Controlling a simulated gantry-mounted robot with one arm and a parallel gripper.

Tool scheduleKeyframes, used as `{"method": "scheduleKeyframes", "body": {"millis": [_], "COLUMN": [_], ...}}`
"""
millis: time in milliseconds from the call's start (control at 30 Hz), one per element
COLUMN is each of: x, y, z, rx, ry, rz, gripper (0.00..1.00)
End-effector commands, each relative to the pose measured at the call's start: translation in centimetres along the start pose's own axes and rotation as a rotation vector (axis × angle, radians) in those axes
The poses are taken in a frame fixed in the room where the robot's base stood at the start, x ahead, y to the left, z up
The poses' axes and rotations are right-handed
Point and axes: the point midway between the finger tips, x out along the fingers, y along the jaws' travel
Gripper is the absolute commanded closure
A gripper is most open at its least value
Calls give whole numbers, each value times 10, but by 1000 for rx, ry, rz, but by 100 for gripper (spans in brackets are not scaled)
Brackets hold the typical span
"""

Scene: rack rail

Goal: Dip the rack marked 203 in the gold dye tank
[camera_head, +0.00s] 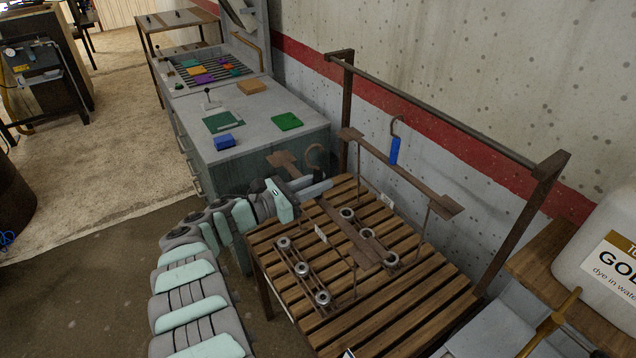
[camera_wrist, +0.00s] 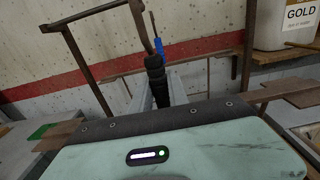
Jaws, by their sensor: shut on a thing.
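My gripper (camera_head: 322,188) is shut on the dark grip of a hook (camera_wrist: 155,66), which stands upright between the fingers in the wrist view. In the head view this hook (camera_head: 316,154) rises from the bar of the nearer rack (camera_head: 345,232), over the slatted table; whether it touches the slats I cannot tell. A second rack (camera_head: 410,178) with a blue-gripped hook (camera_head: 394,150) is behind it to the right. Small white tags show, but their numbers are unreadable. A white jug labelled GOLD (camera_head: 606,262) stands at right. A grey tank (camera_head: 490,330) is partly visible below it.
A metal rail frame (camera_head: 440,116) stands over the slatted table (camera_head: 400,318), along the wall. Several ringed parts sit low around the racks. A grey bench (camera_head: 265,112) with coloured pieces is behind. A brass-coloured handle (camera_head: 552,322) rises near the grey tank.

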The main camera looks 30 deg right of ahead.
Motion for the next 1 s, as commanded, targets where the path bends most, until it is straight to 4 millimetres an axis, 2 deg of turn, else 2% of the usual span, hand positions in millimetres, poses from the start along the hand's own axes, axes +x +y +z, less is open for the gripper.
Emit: {"method": "scheduleKeyframes", "body": {"millis": [700, 1000], "x": [0, 0], "y": [0, 0], "z": [32, 34], "rx": [3, 2], "ry": [-2, -2], "rz": [-1, -1], "gripper": [100, 100]}}
